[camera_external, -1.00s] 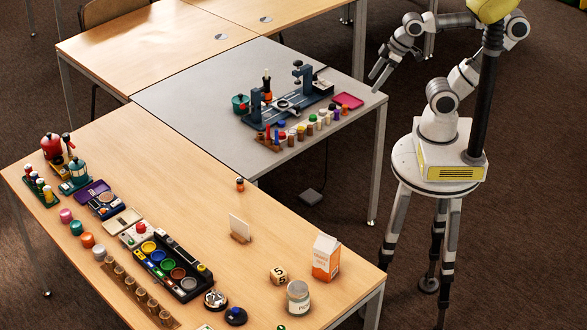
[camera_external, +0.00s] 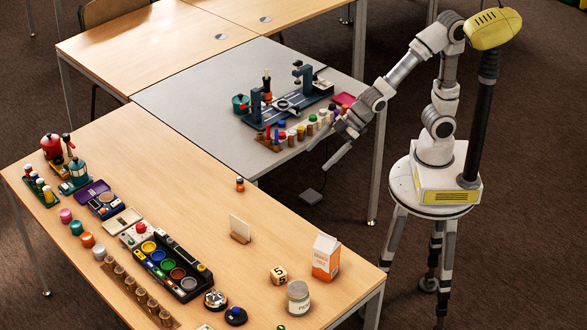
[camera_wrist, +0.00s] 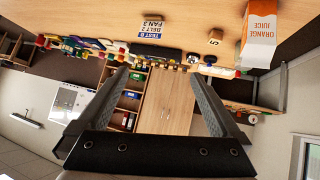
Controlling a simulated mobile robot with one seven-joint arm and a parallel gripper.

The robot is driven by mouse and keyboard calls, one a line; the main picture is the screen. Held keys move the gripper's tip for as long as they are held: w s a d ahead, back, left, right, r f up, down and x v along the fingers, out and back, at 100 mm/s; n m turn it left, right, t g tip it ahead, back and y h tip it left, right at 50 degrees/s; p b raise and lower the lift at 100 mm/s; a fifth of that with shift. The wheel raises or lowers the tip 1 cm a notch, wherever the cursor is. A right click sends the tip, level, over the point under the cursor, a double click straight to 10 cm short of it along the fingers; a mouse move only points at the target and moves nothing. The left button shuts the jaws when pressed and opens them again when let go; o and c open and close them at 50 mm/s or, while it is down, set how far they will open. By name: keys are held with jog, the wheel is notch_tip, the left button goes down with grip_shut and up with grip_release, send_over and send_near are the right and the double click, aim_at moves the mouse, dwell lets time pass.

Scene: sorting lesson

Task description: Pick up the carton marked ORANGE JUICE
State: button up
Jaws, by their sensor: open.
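The orange and white carton (camera_external: 326,258) stands upright near the right end of the wooden table in the external view. In the wrist view the carton (camera_wrist: 262,38) shows at the upper right, with the words ORANGE JUICE readable on its side. My gripper (camera_external: 327,152) is open and empty. It hangs in the air by the right edge of the grey table, behind and above the carton and well apart from it. In the wrist view the two fingers of my gripper (camera_wrist: 165,82) are spread wide with nothing between them.
A white jar (camera_external: 298,297) and a numbered cube (camera_external: 278,275) stand close to the carton's left. A small card in a stand (camera_external: 240,229) is farther left. Paint pots (camera_external: 171,262) and trays fill the table's left part. A blue device (camera_external: 290,105) and several coloured pieces occupy the grey table.

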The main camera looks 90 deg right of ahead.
jog(key=a+f+n+y+b, duration=0.3)
jog(key=a+f+y+b, duration=0.1)
jog(key=a+f, duration=0.75)
jog(key=g+y+b, duration=0.1)
jog(key=y+b, duration=0.2)
send_near(322, 257)
jog(key=x, duration=0.3)
jog(key=shift+n, duration=0.4)
jog(key=b+x, duration=0.1)
jog(key=x, duration=0.5)
jog(key=shift+w+a+f+b, duration=0.1)
jog(key=shift+w+a+b, duration=0.05)
jog(key=shift+a+b, duration=0.15)
jog(key=shift+d, duration=0.1)
jog(key=c, duration=1.2)
